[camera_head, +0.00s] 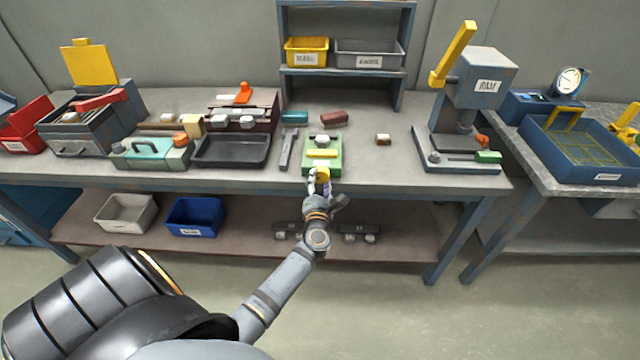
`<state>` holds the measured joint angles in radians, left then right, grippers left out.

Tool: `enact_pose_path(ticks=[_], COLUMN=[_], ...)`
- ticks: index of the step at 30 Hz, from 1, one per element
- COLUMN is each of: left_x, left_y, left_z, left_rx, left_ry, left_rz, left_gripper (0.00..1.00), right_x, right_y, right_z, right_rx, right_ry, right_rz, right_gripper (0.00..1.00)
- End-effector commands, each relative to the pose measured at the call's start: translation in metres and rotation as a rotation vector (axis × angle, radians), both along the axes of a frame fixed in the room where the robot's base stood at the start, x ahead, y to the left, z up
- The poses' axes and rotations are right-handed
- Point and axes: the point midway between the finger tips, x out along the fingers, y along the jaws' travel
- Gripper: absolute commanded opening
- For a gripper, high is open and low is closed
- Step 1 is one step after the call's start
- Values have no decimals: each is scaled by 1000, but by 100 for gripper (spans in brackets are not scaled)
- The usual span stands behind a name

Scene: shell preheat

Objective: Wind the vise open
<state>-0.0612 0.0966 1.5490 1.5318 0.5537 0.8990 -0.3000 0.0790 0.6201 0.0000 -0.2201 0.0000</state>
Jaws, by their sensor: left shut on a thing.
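The vise (335,165) is a small green block near the bench's front edge at the middle of the view. It has a yellow bar across its top, and a grey-white piece (323,139) shows at its back. A yellow handle (322,174) sticks out of its front side. My left gripper (320,180) reaches up from below and is shut on this handle, partly hiding it. How wide the vise jaws stand apart is too small to tell. My right gripper is not in view.
A grey hammer-like tool (288,149) lies left of the vise, and a black tray (232,150) is farther left. The ram press (475,90) stands to the right. The bench (385,165) is mostly bare between vise and press. A shelf (343,73) stands behind.

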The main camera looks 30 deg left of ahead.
Motion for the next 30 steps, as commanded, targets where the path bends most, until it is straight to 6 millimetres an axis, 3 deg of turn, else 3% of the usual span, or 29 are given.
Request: enact_pose_path(ticks=[20,21,26,30], left_x=[0,0,0,0], left_y=[0,0,0,0], left_z=[-2,-2,-1,-1], left_rx=[-56,-56,-55,-54], left_ry=[-31,-31,-31,-31], left_rz=[0,0,0,0], left_gripper=[19,52,74,74], right_x=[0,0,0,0], right_y=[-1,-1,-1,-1], right_z=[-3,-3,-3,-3], right_rx=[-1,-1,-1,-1], right_ry=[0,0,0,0], right_rz=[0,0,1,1], right_gripper=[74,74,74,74])
